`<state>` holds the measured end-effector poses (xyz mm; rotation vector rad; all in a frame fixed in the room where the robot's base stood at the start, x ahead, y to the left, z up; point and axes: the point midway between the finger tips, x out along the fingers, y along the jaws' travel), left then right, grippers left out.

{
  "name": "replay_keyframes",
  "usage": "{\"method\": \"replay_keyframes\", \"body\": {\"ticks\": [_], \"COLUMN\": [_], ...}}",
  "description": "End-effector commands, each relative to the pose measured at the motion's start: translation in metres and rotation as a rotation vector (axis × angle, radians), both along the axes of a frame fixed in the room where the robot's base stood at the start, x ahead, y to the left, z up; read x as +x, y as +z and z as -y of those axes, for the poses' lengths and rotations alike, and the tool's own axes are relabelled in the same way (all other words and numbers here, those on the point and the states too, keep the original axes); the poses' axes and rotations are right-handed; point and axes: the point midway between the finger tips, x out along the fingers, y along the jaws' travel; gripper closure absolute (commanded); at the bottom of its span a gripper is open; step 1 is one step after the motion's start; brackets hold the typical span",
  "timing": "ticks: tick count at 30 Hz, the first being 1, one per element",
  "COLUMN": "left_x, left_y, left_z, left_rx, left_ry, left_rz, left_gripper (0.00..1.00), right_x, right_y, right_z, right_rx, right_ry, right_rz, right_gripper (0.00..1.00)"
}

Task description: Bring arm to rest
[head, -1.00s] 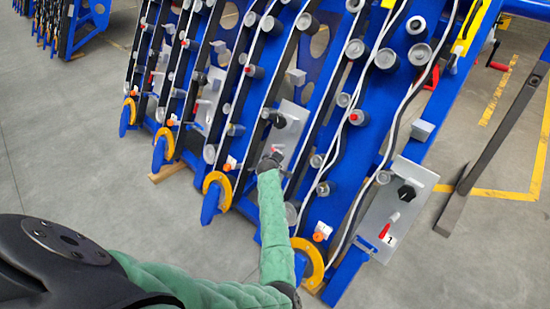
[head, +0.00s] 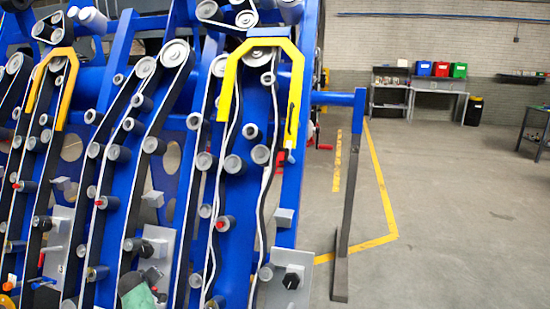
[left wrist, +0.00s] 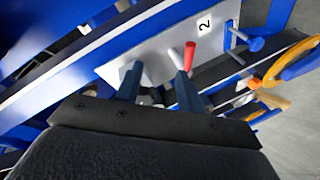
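My left gripper (head: 150,278) is at the bottom edge of the head view, at the end of a green-sleeved arm, in front of a grey plate (head: 160,243) on the blue harvester chassis (head: 255,130). The left wrist view shows its two fingers (left wrist: 158,88) apart, with nothing held between them. They point at a plate (left wrist: 150,50) marked 2. A red-tipped lever (left wrist: 190,54) stands beside the right finger in that picture; I cannot tell whether they touch. Most of my left arm is out of the head view. My right gripper is not in view.
A second plate with a black knob (head: 292,277) is at the chassis's lower right. A dark post (head: 346,210) stands to the right on the floor. Open floor (head: 460,210) lies beyond, with a workbench (head: 437,90) holding coloured bins at the back wall.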

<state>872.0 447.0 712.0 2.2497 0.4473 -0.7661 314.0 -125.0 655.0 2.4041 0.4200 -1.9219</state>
Motion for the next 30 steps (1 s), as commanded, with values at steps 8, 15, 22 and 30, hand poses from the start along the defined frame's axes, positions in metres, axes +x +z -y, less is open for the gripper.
{"method": "replay_keyframes", "body": {"ticks": [8,15,22,30], "left_x": [-0.046,-0.128,-0.211,-0.304], "left_y": [0.103,0.125,0.115,0.09], "left_z": [0.053,0.124,0.186,0.246], "left_rx": [0.169,0.307,0.384,0.424], "left_ry": [-0.223,-0.419,-0.571,-0.719], "left_rz": [-0.051,-0.136,-0.203,-0.254], "left_gripper": [0.62,0.62,0.62,0.62], "right_x": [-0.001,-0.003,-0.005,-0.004], "right_y": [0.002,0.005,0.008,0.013], "right_z": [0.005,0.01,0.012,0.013], "right_rx": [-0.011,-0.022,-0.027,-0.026], "right_ry": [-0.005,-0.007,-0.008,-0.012], "right_rz": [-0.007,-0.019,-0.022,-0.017], "right_gripper": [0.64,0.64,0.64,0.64]}}
